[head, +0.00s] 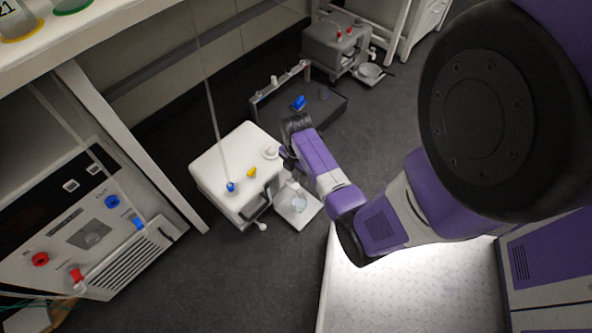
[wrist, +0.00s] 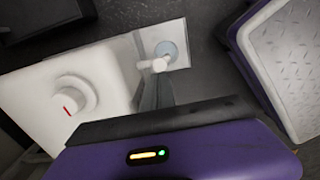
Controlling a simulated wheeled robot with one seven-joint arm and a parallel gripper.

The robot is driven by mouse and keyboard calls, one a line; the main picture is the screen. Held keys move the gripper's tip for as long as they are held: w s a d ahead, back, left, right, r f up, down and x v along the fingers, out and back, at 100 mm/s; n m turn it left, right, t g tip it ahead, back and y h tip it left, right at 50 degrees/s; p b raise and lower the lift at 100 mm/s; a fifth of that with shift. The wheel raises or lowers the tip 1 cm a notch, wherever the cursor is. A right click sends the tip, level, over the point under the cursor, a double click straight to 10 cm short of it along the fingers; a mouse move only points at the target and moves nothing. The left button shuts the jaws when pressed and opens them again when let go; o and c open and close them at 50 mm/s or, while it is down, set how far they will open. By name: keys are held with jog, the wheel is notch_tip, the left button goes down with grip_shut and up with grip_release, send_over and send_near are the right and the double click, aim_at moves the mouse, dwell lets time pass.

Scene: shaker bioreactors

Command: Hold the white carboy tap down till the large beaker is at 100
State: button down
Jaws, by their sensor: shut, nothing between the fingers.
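The white carboy (head: 222,172) stands on the floor in the head view, with blue and yellow fittings on top. It fills the left of the wrist view (wrist: 40,92). Its white tap (wrist: 154,65) sticks out over the large beaker (wrist: 166,49), which stands on a pale plate (wrist: 181,30). The beaker (head: 299,203) also shows in the head view, its level too small to read. My gripper (wrist: 156,80) is shut and empty, its fingertips right at the tap. I cannot tell whether they touch it.
A grey carboy (head: 325,48) with red fittings and its own beaker (head: 370,71) stands at the back. A control unit (head: 75,225) stands at left. A thin tube rises from the white carboy.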

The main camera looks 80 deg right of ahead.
aim_at(296, 186)
notch_tip(296, 186, down, 6)
jog(key=b, duration=0.2)
jog(key=shift+f+b, duration=0.1)
jog(key=shift+b, duration=0.3)
